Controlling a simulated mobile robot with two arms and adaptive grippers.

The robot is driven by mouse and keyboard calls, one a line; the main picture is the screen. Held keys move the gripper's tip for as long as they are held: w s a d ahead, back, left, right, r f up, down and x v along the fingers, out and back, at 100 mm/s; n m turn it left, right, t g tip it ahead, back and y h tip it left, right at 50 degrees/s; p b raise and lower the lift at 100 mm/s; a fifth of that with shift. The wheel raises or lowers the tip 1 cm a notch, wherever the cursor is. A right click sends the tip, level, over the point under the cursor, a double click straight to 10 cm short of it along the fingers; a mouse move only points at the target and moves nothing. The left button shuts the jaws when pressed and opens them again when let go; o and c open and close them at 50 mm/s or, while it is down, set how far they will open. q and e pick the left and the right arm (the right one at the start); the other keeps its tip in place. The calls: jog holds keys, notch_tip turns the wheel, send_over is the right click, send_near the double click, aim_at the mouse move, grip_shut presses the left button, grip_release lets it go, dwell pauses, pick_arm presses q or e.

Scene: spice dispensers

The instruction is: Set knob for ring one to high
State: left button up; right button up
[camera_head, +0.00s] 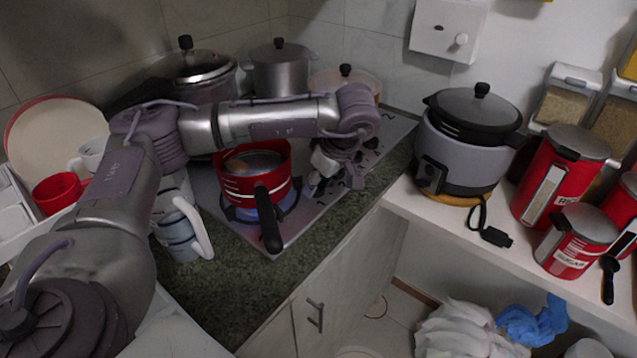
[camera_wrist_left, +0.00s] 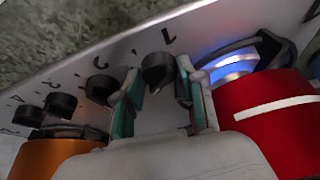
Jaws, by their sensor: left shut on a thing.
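My left gripper (camera_head: 328,168) reaches down over the stove's knob strip, to the right of the red pot (camera_head: 252,185). In the left wrist view its two green-padded fingers (camera_wrist_left: 157,78) are shut on a black stove knob (camera_wrist_left: 158,68). The knob's exact setting is hard to read. Other black knobs (camera_wrist_left: 98,88) stand to its left in that view. My right gripper is not in view.
The red pot's black handle (camera_head: 268,220) sticks out toward the counter edge. Blue flame (camera_head: 238,213) shows under the pot. Steel pots (camera_head: 282,68) stand at the back of the stove. A rice cooker (camera_head: 470,140) and red canisters (camera_head: 560,170) stand on the right shelf.

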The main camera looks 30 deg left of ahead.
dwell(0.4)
pick_arm(q)
jog(key=o, duration=1.1)
jog(key=shift+o, duration=0.2)
jog(key=v, duration=1.2)
jog(key=shift+a, duration=0.1)
